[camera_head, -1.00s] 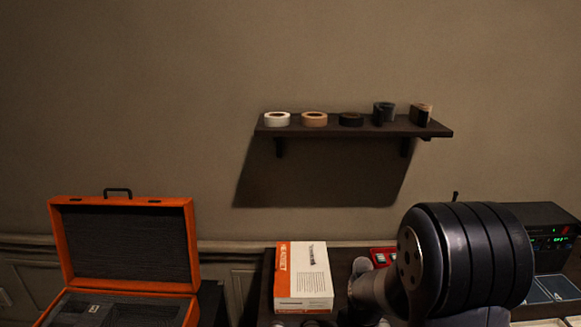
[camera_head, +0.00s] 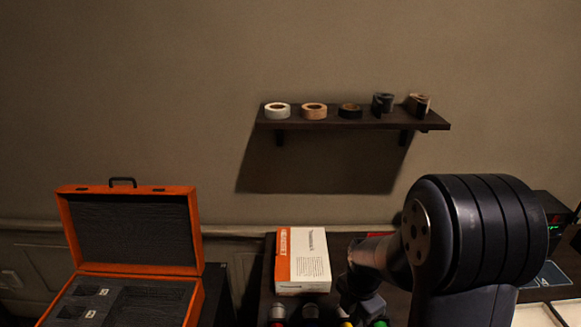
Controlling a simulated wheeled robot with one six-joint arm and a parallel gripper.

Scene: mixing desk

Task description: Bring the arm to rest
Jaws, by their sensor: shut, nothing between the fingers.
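My arm fills the lower right, with a big dark ribbed joint and a paler link reaching left from it. At the end of that link, my gripper (camera_head: 365,303) shows as a small dark shape pointing down over the desk. It is shut and holds nothing; its fingers are hard to make out. It is just right of an orange and white box (camera_head: 303,262) and appears apart from it.
An open orange case (camera_head: 130,270) with dark foam stands at the left. A wall shelf (camera_head: 350,121) holds several tape rolls. Red, yellow and green round pieces (camera_head: 378,322) show at the bottom edge. A device with a green display (camera_head: 555,228) is partly hidden behind my arm.

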